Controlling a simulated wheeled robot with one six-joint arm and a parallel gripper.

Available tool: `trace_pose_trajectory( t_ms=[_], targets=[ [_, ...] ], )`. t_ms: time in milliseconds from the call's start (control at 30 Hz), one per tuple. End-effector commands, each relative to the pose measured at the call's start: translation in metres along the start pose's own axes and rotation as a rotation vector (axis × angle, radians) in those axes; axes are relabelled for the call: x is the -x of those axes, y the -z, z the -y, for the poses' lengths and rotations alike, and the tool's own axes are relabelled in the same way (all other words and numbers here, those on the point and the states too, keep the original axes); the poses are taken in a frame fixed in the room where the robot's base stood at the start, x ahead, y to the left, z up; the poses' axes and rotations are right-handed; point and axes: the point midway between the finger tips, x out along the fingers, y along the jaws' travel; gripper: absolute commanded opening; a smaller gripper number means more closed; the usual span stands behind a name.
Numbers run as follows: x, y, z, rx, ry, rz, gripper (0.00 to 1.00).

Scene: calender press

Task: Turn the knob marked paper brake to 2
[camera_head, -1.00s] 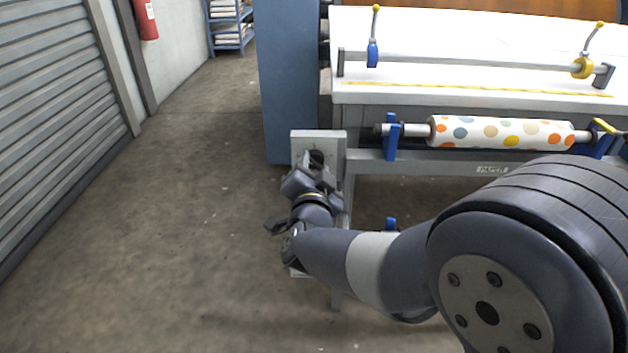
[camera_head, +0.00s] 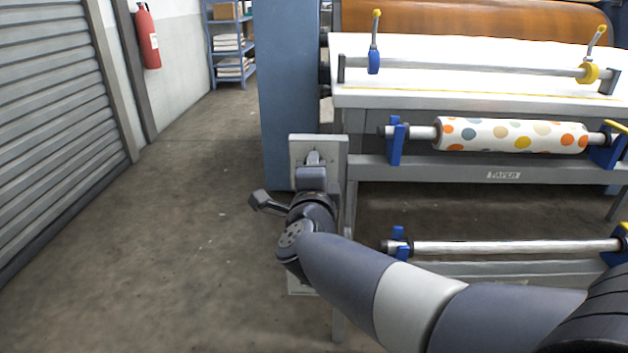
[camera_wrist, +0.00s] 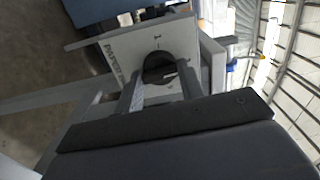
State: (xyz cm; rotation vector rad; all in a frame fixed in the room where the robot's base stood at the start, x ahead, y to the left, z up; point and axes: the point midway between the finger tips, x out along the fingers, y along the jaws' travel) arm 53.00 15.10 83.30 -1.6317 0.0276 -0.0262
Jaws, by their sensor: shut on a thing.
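The paper brake knob (camera_wrist: 158,68) is a dark round knob on a pale grey plate (camera_wrist: 120,46), seen in the wrist view. Part of the word "PAPER" shows on the plate beside it, and a mark like "1" shows near the knob. My gripper (camera_wrist: 160,88) has its two fingers on either side of the knob, shut on it. In the head view the plate (camera_head: 333,150) stands at the left end of the machine's frame, and my gripper (camera_head: 313,160) reaches its upper part. The wrist hides most of the knob there, and its pointer setting cannot be read.
A polka-dot paper roll (camera_head: 510,135) lies on blue brackets right of the plate, with a bare metal bar (camera_head: 510,246) below. A blue machine column (camera_head: 287,95) stands behind the plate. The floor (camera_head: 180,230) to the left is clear.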

Motion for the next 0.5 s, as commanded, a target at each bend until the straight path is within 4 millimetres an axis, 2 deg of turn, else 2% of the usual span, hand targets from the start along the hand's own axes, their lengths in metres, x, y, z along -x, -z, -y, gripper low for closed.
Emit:
trace_pose_trajectory(
  t_ms=[500],
  targets=[
    [0.0000,0.0001,-0.0009,-0.062,-0.002,0.000,0.14]
  ],
)
